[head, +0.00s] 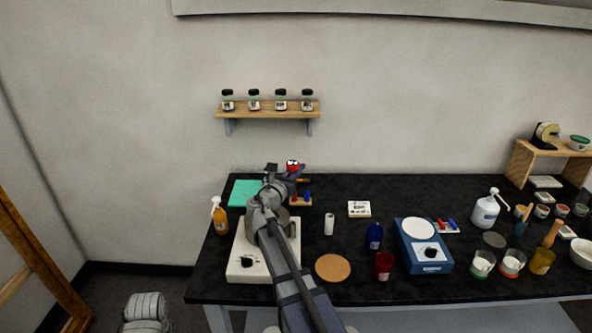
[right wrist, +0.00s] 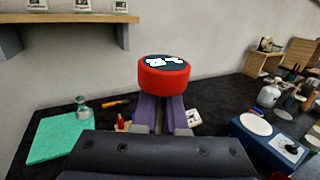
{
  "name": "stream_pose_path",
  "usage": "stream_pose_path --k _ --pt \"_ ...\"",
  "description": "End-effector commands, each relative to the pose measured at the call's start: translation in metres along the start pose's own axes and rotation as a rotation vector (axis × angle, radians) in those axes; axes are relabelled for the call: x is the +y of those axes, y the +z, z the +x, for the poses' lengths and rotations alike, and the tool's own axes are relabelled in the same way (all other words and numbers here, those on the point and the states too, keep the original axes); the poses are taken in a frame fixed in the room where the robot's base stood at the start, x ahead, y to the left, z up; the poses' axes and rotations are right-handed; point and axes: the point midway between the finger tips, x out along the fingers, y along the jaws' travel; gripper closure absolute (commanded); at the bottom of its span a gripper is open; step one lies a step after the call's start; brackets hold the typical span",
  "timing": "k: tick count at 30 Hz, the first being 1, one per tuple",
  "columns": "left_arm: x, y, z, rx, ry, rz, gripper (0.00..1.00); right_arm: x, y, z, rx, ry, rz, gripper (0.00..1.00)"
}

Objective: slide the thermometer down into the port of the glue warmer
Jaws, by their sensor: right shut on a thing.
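The thermometer shows in the right wrist view as a thick red round head (right wrist: 165,78) with a dark face bearing white marks. In the head view its red head (head: 292,165) is small, above the back of the bench. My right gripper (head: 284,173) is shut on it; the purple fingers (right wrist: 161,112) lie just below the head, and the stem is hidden. A cream unit with a black knob (head: 240,266) stands under my right arm, its top largely covered. A blue unit with a white round plate (head: 408,252) stands further right. I cannot tell which is the glue warmer, and no port is discernible. My left gripper is out of view.
The black bench (head: 330,190) holds an amber pump bottle (head: 220,218), a teal mat (head: 240,192), a cork disc (head: 333,267), a blue bottle (head: 375,236) and a red cup (head: 384,265). A wall shelf (head: 268,111) with jars hangs above.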

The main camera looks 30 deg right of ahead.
Motion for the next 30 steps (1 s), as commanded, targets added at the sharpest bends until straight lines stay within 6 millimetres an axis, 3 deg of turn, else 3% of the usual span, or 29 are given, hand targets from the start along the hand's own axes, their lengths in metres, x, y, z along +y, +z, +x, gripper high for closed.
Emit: stream_pose_path --k 11,30 --pt "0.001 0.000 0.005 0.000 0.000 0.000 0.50 0.000 -0.005 0.000 0.000 0.000 0.000 1.00" --pt "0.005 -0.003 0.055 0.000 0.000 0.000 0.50 0.000 -0.056 0.000 0.000 0.000 0.000 1.00"
